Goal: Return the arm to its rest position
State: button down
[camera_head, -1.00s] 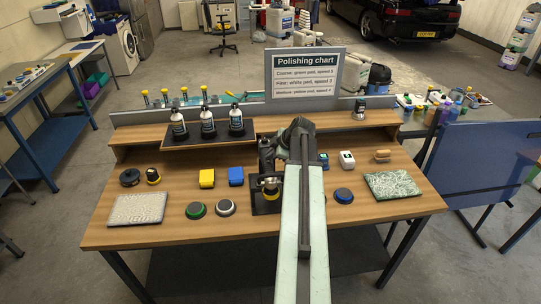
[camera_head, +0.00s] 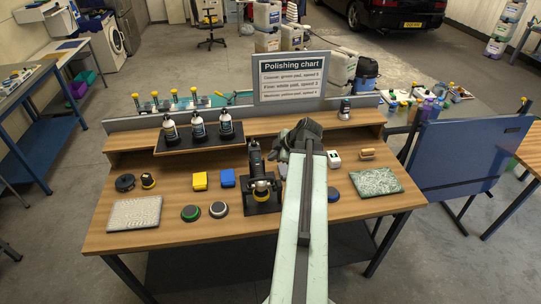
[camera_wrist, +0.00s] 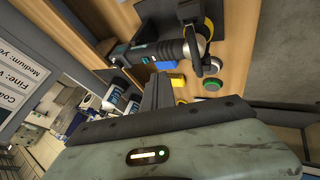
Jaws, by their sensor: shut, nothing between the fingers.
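My pale green arm reaches from the bottom of the head view over the wooden bench. My dark gripper (camera_head: 303,132) is at its far end, above the back part of the bench. In the wrist view its fingers (camera_wrist: 158,90) are together with nothing between them. A black polisher (camera_head: 256,168) stands on a dark base just left of my gripper, apart from it. It also shows beyond the fingers in the wrist view (camera_wrist: 150,52). My arm hides part of the bench behind it.
A polishing chart (camera_head: 291,78) stands at the bench's back edge. Three bottles (camera_head: 198,127) stand on the raised shelf to the left. Yellow (camera_head: 200,180) and blue (camera_head: 228,178) blocks, round pads (camera_head: 190,213) and folded cloths (camera_head: 375,182) lie on the bench. A blue panel (camera_head: 465,160) stands at right.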

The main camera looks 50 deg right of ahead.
jog(key=w+a+f+n+g+y+b, duration=0.1)
jog(key=w+a+f+n+b, duration=0.3)
jog(key=a, duration=0.6)
jog(key=w+a+f+y, duration=0.1)
jog(key=w+a, duration=0.6)
jog(key=a, duration=0.3)
jog(key=w+a+f+n+g+y+b, duration=0.1)
jog(key=w+a+f+n+b, duration=0.3)
jog(key=a, duration=0.6)
jog(key=a+f+m+g+b, duration=0.2)
jog(key=a+f+m+g, duration=0.15)
jog(key=a, duration=1.35)
jog(key=s+f+m+g+h, duration=0.2)
jog(key=s+m, duration=0.4)
jog(key=m, duration=0.7)
jog(key=shift+d+h, duration=0.4)
jog(key=shift+d, duration=0.05)
jog(key=shift+f, duration=0.1)
